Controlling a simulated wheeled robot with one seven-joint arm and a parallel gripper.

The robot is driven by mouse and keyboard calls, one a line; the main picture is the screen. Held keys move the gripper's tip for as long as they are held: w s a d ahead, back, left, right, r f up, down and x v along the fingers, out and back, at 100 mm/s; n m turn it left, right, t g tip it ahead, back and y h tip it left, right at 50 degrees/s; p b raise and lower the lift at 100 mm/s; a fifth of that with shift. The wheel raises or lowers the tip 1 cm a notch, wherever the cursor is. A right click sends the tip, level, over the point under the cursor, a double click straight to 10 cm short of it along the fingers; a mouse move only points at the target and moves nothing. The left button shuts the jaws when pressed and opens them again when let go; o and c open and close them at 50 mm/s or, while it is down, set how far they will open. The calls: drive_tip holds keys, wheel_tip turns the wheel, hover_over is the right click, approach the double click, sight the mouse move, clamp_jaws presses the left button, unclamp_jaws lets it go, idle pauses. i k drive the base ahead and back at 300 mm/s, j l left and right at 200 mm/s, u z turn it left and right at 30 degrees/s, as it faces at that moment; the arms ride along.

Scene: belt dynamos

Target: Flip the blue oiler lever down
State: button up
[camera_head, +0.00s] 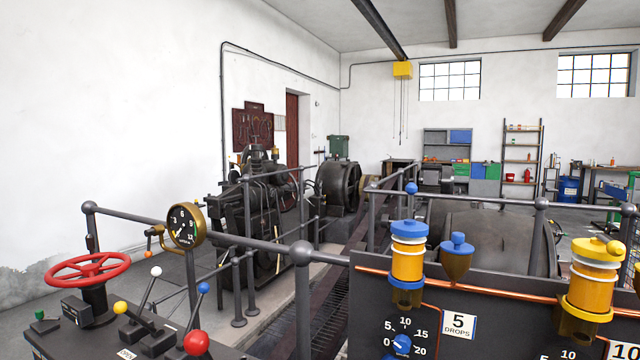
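The blue oiler (407,264) stands upright on the dark panel at the right of centre. It has a blue cap, a yellow-orange body and a blue lower band. Its lever (411,188) points up from the cap and ends in a small blue ball. My gripper is not in view.
A small brown cup with a blue lid (457,256) stands right of the blue oiler. A yellow oiler (592,285), its yellow ball low beside the cap, is further right. A dial with a blue knob (402,343) is below. Grey railings (301,254) stand left. A red handwheel (87,268) is lower left.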

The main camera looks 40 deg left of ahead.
sight(411, 189)
drive_tip(key=u, duration=1.15)
